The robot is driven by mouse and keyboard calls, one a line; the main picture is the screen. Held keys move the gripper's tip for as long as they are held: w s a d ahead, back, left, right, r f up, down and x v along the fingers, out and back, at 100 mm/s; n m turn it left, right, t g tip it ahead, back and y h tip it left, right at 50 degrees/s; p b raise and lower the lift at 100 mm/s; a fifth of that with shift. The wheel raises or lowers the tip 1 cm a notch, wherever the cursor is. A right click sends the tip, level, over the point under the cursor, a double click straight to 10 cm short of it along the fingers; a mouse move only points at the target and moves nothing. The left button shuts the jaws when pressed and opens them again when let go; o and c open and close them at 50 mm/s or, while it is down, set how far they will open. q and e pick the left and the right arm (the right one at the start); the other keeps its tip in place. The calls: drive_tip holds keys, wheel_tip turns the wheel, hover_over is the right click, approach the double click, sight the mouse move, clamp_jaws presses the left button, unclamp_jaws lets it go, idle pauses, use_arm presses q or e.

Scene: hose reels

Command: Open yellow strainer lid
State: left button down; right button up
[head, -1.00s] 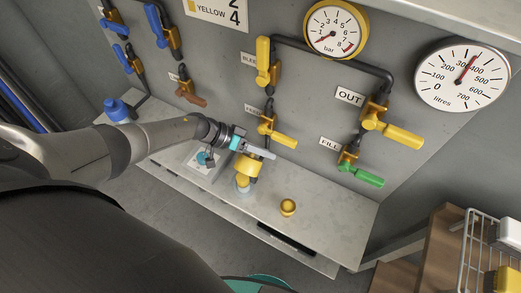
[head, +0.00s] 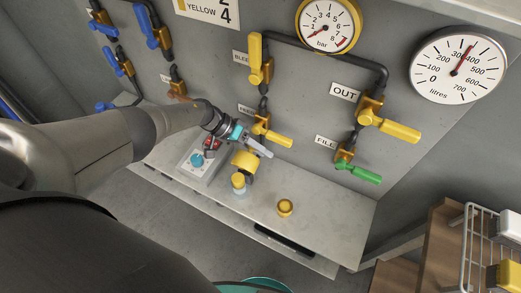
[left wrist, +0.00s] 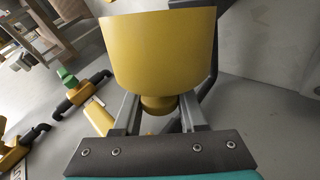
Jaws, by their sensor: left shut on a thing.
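The yellow strainer lid (head: 245,160) is a wide yellow cap above the counter in the head view. My left gripper (head: 257,149) is shut on it. In the left wrist view the lid (left wrist: 165,50) is large and close, its narrow knob (left wrist: 158,104) between the fingers (left wrist: 158,118). Just below the lid in the head view stands a smaller yellow-topped piece (head: 238,180) with a pale lower part, which looks like the strainer body. The lid seems raised from it, but I cannot tell whether they touch. My right gripper is out of view.
A small brass-coloured fitting (head: 285,207) stands on the grey counter (head: 325,220). A control box with a blue knob (head: 197,160) is to the left. Yellow valve handles (head: 279,139) and a green one (head: 364,174) stick out from the wall panel. A wire rack (head: 470,245) is at right.

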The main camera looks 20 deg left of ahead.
use_arm(q)
drive_tip(key=shift+f, duration=0.1)
drive_tip(key=c, duration=0.5)
unclamp_jaws()
drive_tip(key=p+v, duration=0.4)
drive_tip(key=v, duration=1.1)
drive_tip(key=shift+a, duration=0.1)
